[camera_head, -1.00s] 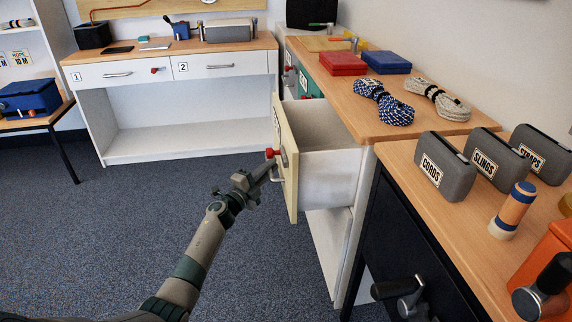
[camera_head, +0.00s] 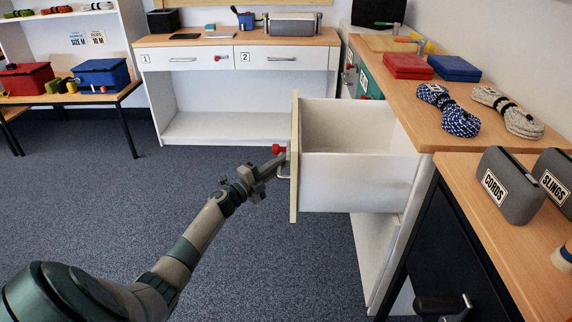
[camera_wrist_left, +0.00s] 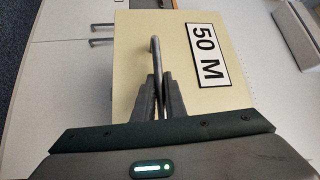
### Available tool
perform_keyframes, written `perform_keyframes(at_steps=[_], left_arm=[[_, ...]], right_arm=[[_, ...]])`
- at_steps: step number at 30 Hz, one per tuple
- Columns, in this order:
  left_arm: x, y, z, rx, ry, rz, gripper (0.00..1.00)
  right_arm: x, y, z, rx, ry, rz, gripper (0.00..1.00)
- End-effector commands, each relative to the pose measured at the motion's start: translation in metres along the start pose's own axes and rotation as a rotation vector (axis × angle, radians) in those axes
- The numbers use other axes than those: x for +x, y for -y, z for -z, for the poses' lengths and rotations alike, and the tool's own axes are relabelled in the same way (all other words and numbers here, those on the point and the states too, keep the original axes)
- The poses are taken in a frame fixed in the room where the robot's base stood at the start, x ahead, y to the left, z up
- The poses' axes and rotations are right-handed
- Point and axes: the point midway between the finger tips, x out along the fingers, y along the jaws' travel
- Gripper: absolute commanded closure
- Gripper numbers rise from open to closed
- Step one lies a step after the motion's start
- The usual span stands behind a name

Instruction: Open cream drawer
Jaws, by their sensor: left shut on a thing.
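The cream drawer (camera_head: 294,160) stands pulled out from the right-hand workbench, its white side wall and part of its inside showing. In the left wrist view its cream front (camera_wrist_left: 130,58) carries a "50 M" label (camera_wrist_left: 207,55) and a metal bar handle (camera_wrist_left: 155,55). My left gripper (camera_head: 276,164) is at the drawer front, and in the left wrist view its fingers (camera_wrist_left: 160,92) are closed around the handle. A red knob (camera_head: 279,149) sits on the front just above the gripper. My right gripper is not in view.
A dark cabinet (camera_head: 440,250) with a wooden top stands close on the right, holding grey boxes (camera_head: 507,187). Rope coils (camera_head: 447,108) and red and blue cases (camera_head: 407,65) lie on the bench. Open carpet (camera_head: 100,200) lies left of the drawer.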

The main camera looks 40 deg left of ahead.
Motion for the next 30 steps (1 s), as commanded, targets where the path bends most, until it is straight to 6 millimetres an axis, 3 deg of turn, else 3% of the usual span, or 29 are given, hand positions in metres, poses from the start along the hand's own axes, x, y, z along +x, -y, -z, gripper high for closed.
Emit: perform_keyframes(at_steps=[10,11,13,23,30], left_arm=[[-0.001,-0.001,-0.001,0.000,0.001,-0.001,1.00],[-0.001,-0.001,-0.001,0.000,0.001,-0.001,0.84],[-0.001,-0.001,-0.001,0.000,0.001,-0.001,0.71],[-0.001,0.000,-0.001,0.000,0.000,-0.001,0.71],[-0.013,-0.001,-0.001,0.001,0.001,-0.002,0.71]], right_arm=[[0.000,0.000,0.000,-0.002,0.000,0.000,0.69],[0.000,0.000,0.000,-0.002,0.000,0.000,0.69],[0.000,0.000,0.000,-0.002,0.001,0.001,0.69],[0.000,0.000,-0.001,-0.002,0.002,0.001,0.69],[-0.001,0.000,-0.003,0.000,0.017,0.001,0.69]])
